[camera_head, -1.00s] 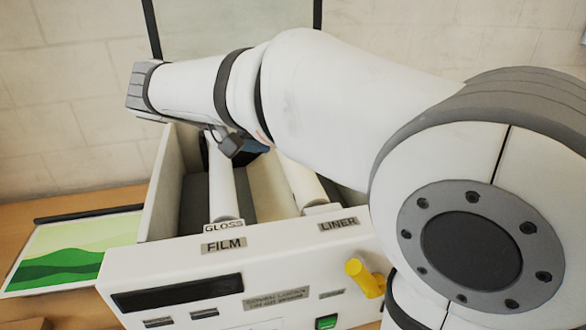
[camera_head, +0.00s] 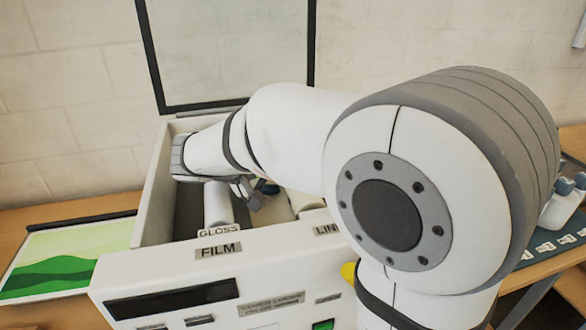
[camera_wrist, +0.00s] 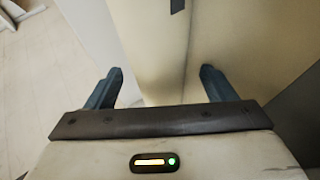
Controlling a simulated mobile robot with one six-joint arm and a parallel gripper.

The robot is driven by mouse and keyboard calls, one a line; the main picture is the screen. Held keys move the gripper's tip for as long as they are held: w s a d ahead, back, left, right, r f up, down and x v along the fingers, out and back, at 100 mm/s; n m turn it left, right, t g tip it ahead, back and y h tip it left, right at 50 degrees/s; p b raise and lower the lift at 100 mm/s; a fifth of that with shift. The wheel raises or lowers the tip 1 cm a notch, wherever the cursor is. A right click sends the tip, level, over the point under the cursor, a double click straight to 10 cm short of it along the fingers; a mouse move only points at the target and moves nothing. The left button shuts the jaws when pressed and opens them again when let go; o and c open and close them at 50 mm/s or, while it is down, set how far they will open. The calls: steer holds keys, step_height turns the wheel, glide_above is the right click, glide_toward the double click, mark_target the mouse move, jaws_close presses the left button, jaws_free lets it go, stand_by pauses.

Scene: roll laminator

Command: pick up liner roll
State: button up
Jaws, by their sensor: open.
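The liner roll (camera_head: 305,203) is a pale cream cylinder behind the LINER label (camera_head: 327,229) in the open machine; my arm hides most of it in the head view. The white gloss film roll (camera_head: 218,205) lies to its left, behind the FILM label (camera_head: 218,250). My gripper, partly hidden by my wrist in the head view (camera_head: 262,187), is low inside the machine near the rolls. In the wrist view my gripper (camera_wrist: 160,82) is open, its two dark blue fingers apart. A pale cream surface (camera_wrist: 150,40) fills the space between and beyond them; I cannot tell for sure which part is the liner roll.
The laminator's white walls (camera_head: 152,205) rise close around my gripper. Its dark-framed clear lid (camera_head: 228,50) stands open behind. A yellow handle (camera_head: 349,272) is at the front, partly hidden. A green picture (camera_head: 75,258) lies left.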

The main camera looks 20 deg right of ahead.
steer(key=shift+x, duration=1.55)
steer(key=shift+c, duration=0.3)
steer(key=shift+r, duration=0.1)
steer(key=c, duration=1.4)
